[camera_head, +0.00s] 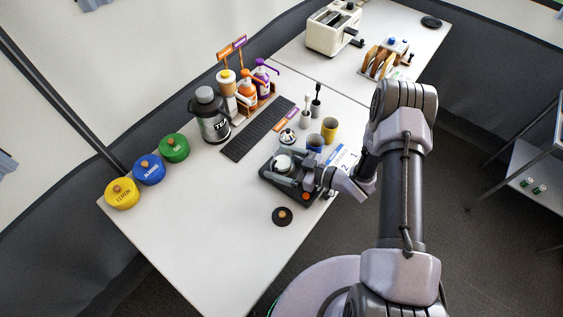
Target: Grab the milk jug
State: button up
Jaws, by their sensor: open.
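A pale, rounded vessel (283,162), which looks like the milk jug, stands on a dark square appliance (274,182) with an orange knob at its front right corner. My gripper (297,178) reaches in from the right, low over the appliance. Its open fingers are close beside the vessel on its near right side. The fingers cover part of the vessel and the appliance. I cannot tell whether they touch the vessel, and I cannot make out a handle.
A small silver item (288,137) is behind the appliance. A black flask (210,115) and dark mat (258,129) are further back. The left front tabletop is clear.

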jog(key=c, duration=1.5)
jog(key=shift+r, duration=0.15)
jog(key=shift+r+p, duration=0.7)
jog(key=shift+r, duration=0.6)
jog(key=s+d+p, duration=0.1)
jog(key=s+d, duration=0.2)
jog(key=s, duration=0.1)
jog(key=s+d+r+p, duration=0.1)
jog(key=s+d, duration=0.2)
jog(key=s, duration=0.2)
jog(key=s+d+r+p, duration=0.1)
jog(key=s+d, duration=0.2)
jog(key=s, duration=0.1)
jog(key=shift+s+r, duration=0.1)
jog(key=shift+s, duration=0.05)
